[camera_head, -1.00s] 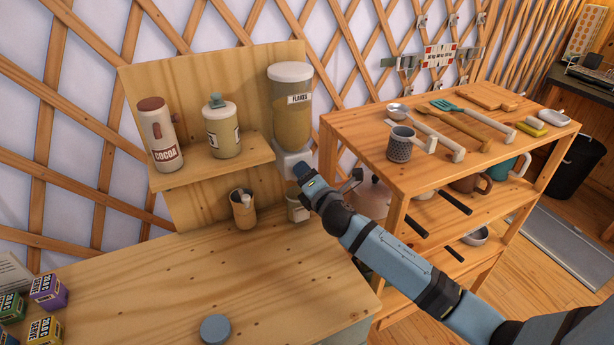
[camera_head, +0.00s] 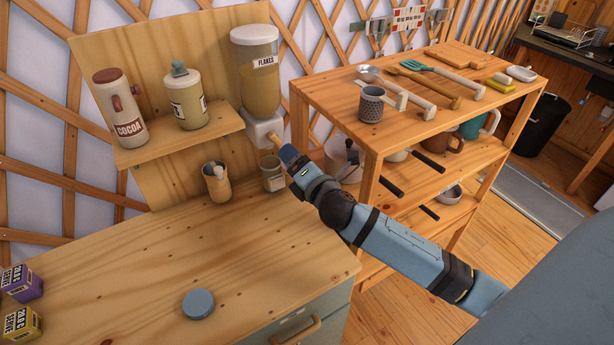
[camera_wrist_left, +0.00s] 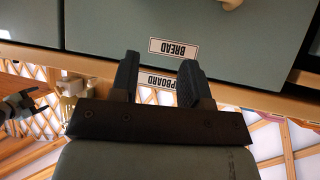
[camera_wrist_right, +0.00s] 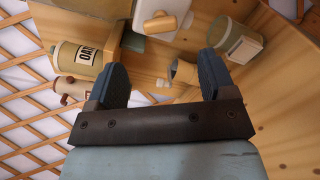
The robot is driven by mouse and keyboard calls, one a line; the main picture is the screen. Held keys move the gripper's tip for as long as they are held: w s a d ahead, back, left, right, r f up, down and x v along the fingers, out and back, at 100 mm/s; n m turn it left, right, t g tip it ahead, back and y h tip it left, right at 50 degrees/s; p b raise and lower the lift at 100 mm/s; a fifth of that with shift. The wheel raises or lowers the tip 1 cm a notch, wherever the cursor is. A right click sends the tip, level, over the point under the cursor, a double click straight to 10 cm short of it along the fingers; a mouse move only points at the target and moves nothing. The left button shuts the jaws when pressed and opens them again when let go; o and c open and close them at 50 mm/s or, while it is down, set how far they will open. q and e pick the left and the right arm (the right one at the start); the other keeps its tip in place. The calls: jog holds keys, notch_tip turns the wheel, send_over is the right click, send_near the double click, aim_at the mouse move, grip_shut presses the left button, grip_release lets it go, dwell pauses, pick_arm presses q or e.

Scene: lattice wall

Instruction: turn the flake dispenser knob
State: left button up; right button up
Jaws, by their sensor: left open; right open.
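My right gripper (camera_head: 286,152) is at the lower right of the base in the head view.
A cup (camera_head: 272,174) stands below the dispenser, close to my right gripper. A tan cup (camera_head: 216,181) is left of it. Cocoa (camera_head: 120,108) and oats (camera_head: 186,97) canisters sit on the small shelf. A wooden rack (camera_head: 395,137) with utensils stands right. The counter's middle is mostly clear.

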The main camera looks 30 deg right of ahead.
jog(key=s, duration=0.5)
jog(key=shift+a+b, duration=0.15)
jog(key=shift+b, duration=0.15)
